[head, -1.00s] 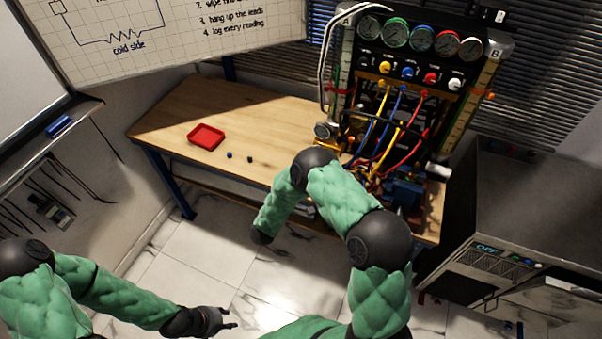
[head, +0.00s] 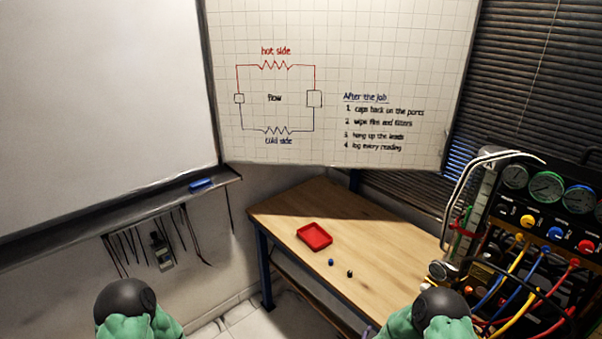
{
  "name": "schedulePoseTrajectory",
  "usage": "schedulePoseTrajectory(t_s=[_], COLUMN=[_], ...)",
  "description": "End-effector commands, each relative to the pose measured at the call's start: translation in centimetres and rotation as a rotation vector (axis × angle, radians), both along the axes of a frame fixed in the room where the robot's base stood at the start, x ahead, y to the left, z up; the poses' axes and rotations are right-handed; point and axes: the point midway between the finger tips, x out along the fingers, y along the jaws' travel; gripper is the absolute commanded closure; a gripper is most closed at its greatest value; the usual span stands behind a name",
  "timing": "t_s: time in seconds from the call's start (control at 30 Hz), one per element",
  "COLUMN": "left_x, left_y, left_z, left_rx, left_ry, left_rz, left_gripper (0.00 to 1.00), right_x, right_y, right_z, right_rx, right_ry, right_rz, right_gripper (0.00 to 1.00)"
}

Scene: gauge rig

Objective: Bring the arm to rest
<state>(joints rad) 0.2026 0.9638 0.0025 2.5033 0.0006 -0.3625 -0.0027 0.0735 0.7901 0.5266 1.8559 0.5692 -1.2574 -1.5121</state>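Both of my arms show only as a black joint and a bit of green padded sleeve at the bottom edge of the head view, one left of centre and one right of centre. Neither gripper is in the picture, so their fingers and anything in them are hidden. The right arm's visible part is in front of the table's near right portion; the left arm's is in front of the wall.
A wooden table (head: 390,255) holds a red tray (head: 314,236), a small blue cap (head: 331,262) and a small black cap (head: 349,273). The gauge rig (head: 545,225) with coloured hoses stands at right. Leads and a meter (head: 162,250) hang on the left wall.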

Motion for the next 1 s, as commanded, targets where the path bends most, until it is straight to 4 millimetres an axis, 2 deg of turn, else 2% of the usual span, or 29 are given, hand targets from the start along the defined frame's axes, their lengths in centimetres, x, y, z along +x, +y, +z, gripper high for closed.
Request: schedulePoseTrajectory(t_s=[0.03,0.2,0.27,0.43,0.6,0.7,0.83,1.0], left_x=[0.0,0.0,0.0,0.0,0.0,0.0,0.0,0.0], left_y=[0.0,0.0,0.0,0.0,0.0,0.0,0.0,0.0], left_z=[-0.8,-2.1,-2.5,-3.9,-5.0,-5.3,-5.6,-5.6], left_rx=[0.000,0.000,0.000,0.000,0.000,0.000,0.000,0.000], left_ry=[0.000,0.000,0.000,0.000,0.000,0.000,0.000,0.000], left_rz=[0.000,0.000,0.000,0.000,0.000,0.000,0.000,0.000], left_gripper=[0.60,0.60,0.60,0.60,0.60,0.60,0.60,0.60], right_x=[-1.0,-5.1,-7.1,-13.6,-20.6,-23.7,-25.9,-26.7], right_y=[0.9,4.6,5.9,9.3,11.8,12.7,13.2,13.3], right_z=[-2.0,-6.6,-8.0,-10.9,-12.1,-12.2,-12.0,-11.9], right_rx=[0.111,0.492,0.616,0.918,1.111,1.166,1.195,1.202], right_ry=[0.020,0.122,0.177,0.365,0.566,0.655,0.719,0.739], right_rz=[-0.002,-0.066,-0.109,-0.278,-0.492,-0.599,-0.683,-0.710], right_gripper=[0.46,0.46,0.46,0.46,0.46,0.46,0.46,0.46])
